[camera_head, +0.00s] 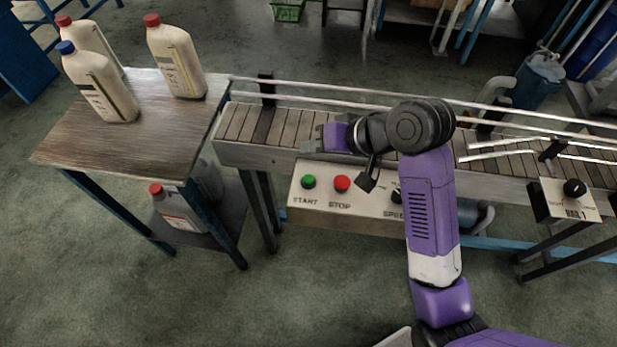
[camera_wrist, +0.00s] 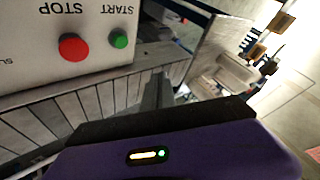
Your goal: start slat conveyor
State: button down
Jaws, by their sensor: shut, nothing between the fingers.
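The slat conveyor (camera_head: 285,125) runs from the middle to the right in the head view, and its slats also show in the wrist view (camera_wrist: 62,110). On its near side is a pale control panel (camera_head: 323,200) with a green START button (camera_head: 308,182) and a red STOP button (camera_head: 342,184). Both show upside down in the wrist view, START (camera_wrist: 118,39) and STOP (camera_wrist: 73,47). My gripper (camera_head: 309,147) is shut and empty, just above and behind the START button, over the conveyor's near edge, apart from the button. Its fingers show in the wrist view (camera_wrist: 156,92).
A SPEED knob (camera_head: 396,196) sits right of STOP, partly behind my arm. A wooden table (camera_head: 145,135) at left holds several bottles; another bottle (camera_head: 178,208) stands on its lower shelf. A second knob box (camera_head: 570,198) is at right. Guide rails (camera_head: 330,88) run along the conveyor.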

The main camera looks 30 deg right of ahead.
jog(key=b, duration=0.7)
send_over(312, 181)
notch_tip(312, 181, down, 6)
jog(key=shift+f, duration=0.15)
jog(key=shift+f+b, duration=0.35)
jog(key=shift+f, duration=0.75)
jog(key=shift+f, duration=0.1)
dwell(0.6)
jog(key=shift+f, duration=0.3)
